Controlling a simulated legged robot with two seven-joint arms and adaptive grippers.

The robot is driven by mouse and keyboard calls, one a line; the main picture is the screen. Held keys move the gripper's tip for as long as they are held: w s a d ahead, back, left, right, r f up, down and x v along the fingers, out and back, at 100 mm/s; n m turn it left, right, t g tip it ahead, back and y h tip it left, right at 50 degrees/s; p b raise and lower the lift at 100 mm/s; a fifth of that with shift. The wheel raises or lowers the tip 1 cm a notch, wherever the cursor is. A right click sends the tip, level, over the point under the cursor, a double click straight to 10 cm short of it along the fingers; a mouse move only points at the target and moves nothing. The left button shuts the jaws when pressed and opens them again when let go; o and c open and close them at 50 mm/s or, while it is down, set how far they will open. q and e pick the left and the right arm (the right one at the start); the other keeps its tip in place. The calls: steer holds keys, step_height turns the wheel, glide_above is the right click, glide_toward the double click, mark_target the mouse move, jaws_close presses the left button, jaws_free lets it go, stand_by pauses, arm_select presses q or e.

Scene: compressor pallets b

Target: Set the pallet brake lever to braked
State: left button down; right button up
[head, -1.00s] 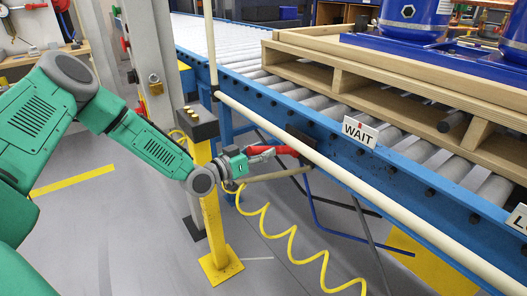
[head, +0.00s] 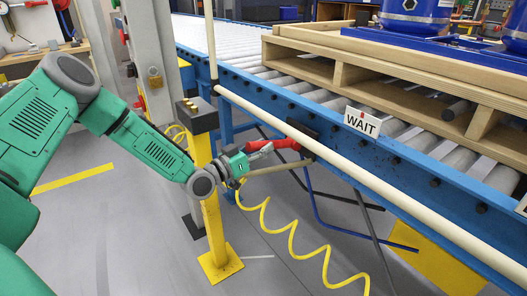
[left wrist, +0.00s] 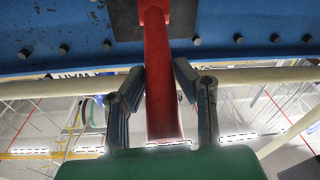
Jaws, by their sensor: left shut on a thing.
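The red brake lever (head: 292,143) sticks out from a dark mounting plate (head: 301,134) on the blue side rail of the roller conveyor. My left gripper (head: 262,150) is at the lever's outer part, beside the yellow post. In the left wrist view the red lever (left wrist: 160,85) runs between the two fingers of my left gripper (left wrist: 160,92), up to the dark plate (left wrist: 126,18) on the blue beam. The fingers are closed around the lever. My right gripper is not in view.
A cream rail (head: 370,185) runs along the conveyor's front, close to the lever. A yellow post (head: 212,225) with a black control box (head: 197,115) stands beside my left forearm. A coiled yellow hose (head: 296,245) hangs below. A wooden pallet (head: 400,85) sits on the rollers.

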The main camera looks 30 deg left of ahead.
arm_select(q)
step_height(320, 180, down, 8)
steer(key=n+t+h+b, duration=0.1)
steer(key=t+b, duration=0.6)
steer(key=b, duration=0.4)
steer(key=shift+w+f+t+h+b, duration=0.2)
steer(key=shift+w+t+h+b, duration=0.1)
steer(key=shift+w+h+b, duration=0.1)
steer(key=c, duration=1.3)
jaws_free()
steer(key=shift+f, duration=0.1)
